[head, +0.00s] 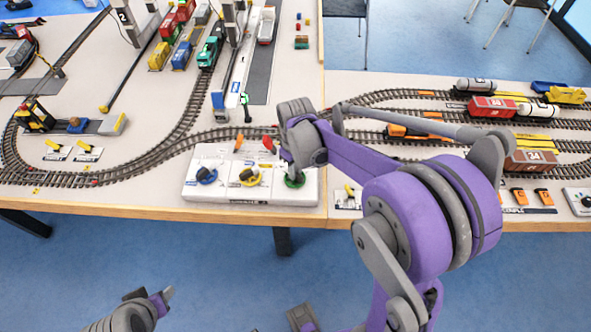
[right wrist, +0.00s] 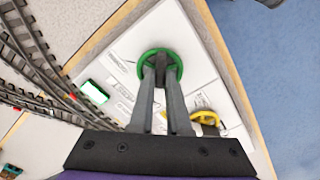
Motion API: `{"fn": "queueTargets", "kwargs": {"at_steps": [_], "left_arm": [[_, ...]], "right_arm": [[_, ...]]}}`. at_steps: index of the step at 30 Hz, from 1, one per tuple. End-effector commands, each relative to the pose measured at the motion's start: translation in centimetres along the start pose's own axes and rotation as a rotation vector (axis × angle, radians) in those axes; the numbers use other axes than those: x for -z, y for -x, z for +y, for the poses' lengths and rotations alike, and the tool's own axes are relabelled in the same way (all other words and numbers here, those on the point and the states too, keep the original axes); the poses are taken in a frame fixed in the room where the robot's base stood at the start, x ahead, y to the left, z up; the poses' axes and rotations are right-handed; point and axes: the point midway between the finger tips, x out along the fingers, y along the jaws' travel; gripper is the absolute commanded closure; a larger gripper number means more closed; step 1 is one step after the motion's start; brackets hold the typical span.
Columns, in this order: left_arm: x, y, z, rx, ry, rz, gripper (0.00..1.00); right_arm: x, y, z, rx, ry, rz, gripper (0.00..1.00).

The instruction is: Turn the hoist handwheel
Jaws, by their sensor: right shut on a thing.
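A white control panel (head: 222,161) at the table's front edge carries three handwheels: blue (head: 207,176), yellow (head: 248,177) and green (head: 296,181). My right gripper (head: 292,170) reaches down to the green handwheel. In the right wrist view the green handwheel (right wrist: 176,60) is a ring with a dark middle part, and my right gripper's fingers (right wrist: 160,72) are shut on that part. The yellow handwheel (right wrist: 208,119) lies beside them, apart. My left gripper (head: 168,296) is low at the left, away from the table; its fingers are too unclear to judge.
A curved railway track (head: 150,160) runs close behind the panel. Toy wagons (head: 492,107) stand on tracks at the right. Gantry crane legs (head: 232,60) rise at the back. The floor (head: 180,262) in front is mostly open.

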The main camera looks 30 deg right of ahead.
Motion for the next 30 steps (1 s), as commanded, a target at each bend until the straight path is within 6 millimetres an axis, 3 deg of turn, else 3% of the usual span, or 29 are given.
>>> {"fn": "queueTargets", "kwargs": {"at_steps": [30], "left_arm": [[-1.1, -1.4, 0.0, 0.0, 0.0, -0.007, 0.5]], "right_arm": [[0.0, 0.0, -0.1, -0.001, -0.725, 0.0, 1.0]]}}
